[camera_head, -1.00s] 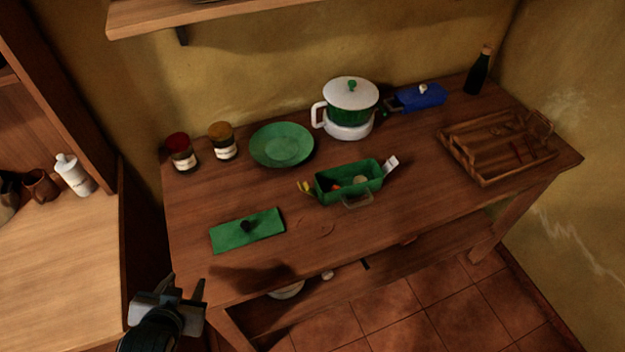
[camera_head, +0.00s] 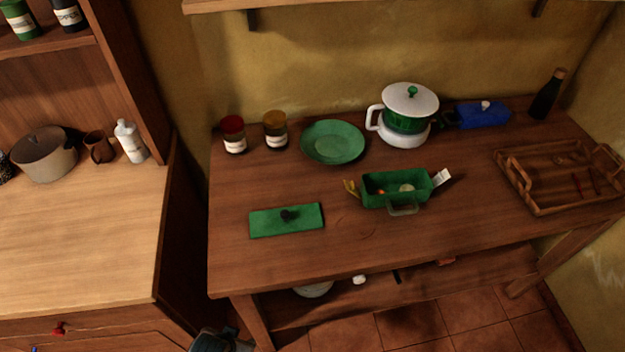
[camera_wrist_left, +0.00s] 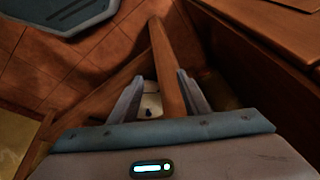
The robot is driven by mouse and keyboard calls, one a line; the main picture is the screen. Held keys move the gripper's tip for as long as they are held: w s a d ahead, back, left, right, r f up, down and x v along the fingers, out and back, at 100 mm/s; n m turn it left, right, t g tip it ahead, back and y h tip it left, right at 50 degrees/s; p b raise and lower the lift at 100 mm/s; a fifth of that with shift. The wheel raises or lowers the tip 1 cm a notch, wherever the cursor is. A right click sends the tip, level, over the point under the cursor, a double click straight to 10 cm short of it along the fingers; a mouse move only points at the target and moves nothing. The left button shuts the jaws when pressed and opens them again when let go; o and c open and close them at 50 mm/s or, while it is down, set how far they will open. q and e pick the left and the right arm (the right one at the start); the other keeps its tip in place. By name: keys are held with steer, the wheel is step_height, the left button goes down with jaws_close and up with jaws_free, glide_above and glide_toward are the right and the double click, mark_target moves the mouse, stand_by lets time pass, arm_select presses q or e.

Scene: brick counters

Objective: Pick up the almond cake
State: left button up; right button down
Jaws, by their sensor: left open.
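I cannot pick out an almond cake for certain. An open green box (camera_head: 376,202) with a wire handle stands on the table, holding small round and orange items (camera_head: 405,188) too small to name. Its green lid (camera_head: 262,221) with a dark knob lies to its left. My left gripper (camera_wrist_left: 160,88) is open and empty in the wrist view, its fingers on either side of a table leg seen beyond. In the head view only a part of my left arm shows at the bottom edge, below the table's front left corner. My right gripper is out of view.
Two jars (camera_head: 234,135), a green plate (camera_head: 333,142), a white and green pot (camera_head: 409,112), a blue box (camera_head: 482,115), a dark bottle (camera_head: 546,95) and a wooden tray (camera_head: 535,207) stand on the table (camera_head: 450,225). Its front middle is clear. A lighter counter (camera_head: 85,235) is at left.

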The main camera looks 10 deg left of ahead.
arm_select(q)
steer(key=s+f+g+b, duration=0.15)
steer(key=s+f, duration=0.35)
steer(key=f, duration=0.6)
steer(key=s+f+b, duration=0.2)
steer(key=s+f, duration=0.3)
steer(key=f, duration=0.7)
steer(key=s+a+f+g+b, duration=0.1)
steer(key=s+a+f+b, duration=0.2)
steer(key=s+f, duration=0.8)
steer(key=s, duration=0.3)
steer(key=shift+s+f, duration=0.15)
steer(key=shift+f, duration=0.15)
steer(key=shift+g, duration=0.25)
steer(key=c, duration=0.3)
steer(key=shift+d, duration=0.1)
